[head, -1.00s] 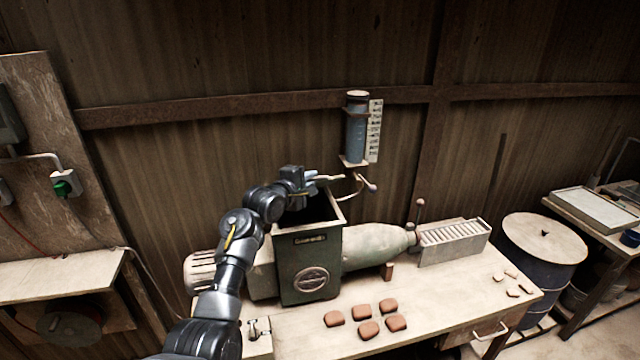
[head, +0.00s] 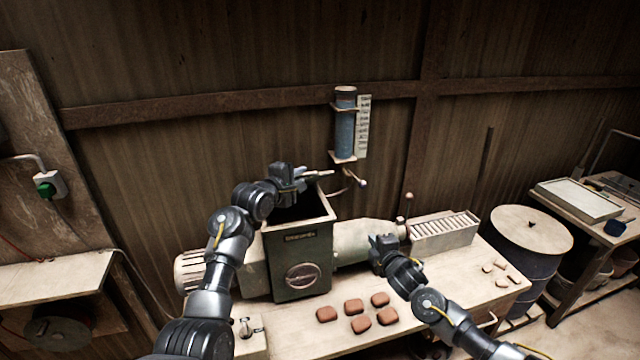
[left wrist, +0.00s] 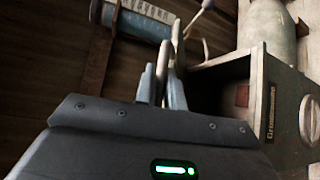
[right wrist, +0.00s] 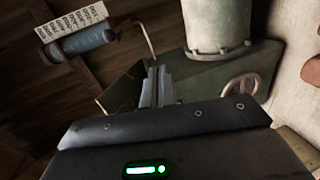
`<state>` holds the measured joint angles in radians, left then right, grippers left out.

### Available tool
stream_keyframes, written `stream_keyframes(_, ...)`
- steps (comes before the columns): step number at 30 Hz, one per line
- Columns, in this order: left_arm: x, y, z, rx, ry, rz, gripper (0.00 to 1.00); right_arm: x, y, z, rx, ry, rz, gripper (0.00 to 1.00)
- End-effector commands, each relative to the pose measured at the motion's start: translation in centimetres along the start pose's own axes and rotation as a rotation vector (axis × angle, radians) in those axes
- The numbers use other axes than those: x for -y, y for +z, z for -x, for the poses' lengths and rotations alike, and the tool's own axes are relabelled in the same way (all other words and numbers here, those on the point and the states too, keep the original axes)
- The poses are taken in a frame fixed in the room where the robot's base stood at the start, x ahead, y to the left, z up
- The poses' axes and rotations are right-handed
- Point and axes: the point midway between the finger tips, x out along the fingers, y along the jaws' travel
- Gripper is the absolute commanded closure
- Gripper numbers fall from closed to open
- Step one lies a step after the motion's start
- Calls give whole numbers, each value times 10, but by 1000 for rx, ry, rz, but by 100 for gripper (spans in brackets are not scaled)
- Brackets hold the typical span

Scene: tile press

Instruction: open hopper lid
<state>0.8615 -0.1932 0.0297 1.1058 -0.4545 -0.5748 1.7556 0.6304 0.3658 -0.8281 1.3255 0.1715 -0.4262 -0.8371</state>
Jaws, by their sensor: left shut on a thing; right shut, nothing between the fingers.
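The green hopper (head: 303,262) stands on the bench with its top open and dark inside. My left gripper (head: 318,174) is above the hopper's back rim, shut on a thin piece, probably the hopper lid's edge or handle. The lid's panel cannot be clearly made out. In the left wrist view the fingers (left wrist: 166,72) are close together beside the hopper's opening (left wrist: 222,88). My right gripper (head: 376,242) is shut and empty, in front of the grey-green barrel, right of the hopper. In the right wrist view its fingers (right wrist: 157,85) point towards the hopper (right wrist: 128,88).
Several red-brown tiles (head: 353,306) lie on the bench (head: 455,300) in front. A blue cylinder (head: 345,135) hangs on the wall behind. The barrel (head: 365,240) leads to a slatted rack (head: 445,233). A drum (head: 531,240) stands at right.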

Motion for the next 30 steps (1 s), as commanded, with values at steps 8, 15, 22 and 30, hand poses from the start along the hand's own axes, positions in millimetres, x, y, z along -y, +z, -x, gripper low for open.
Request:
stream_keyframes(8, 0, 0, 0, -1, -1, -1, 100, -129, -86, 43, -73, 231, 815, 100)
stream_keyframes(15, 0, 0, 0, -1, -1, -1, 100, -135, -128, 82, -60, 296, 1353, 100)
stream_keyframes(22, 0, 0, 0, -1, 0, -1, 100, -136, -125, 85, -3, 282, 1661, 100)
stream_keyframes(30, 0, 0, 0, -1, 0, -1, 100, -135, -124, 84, 12, 280, 1760, 100)
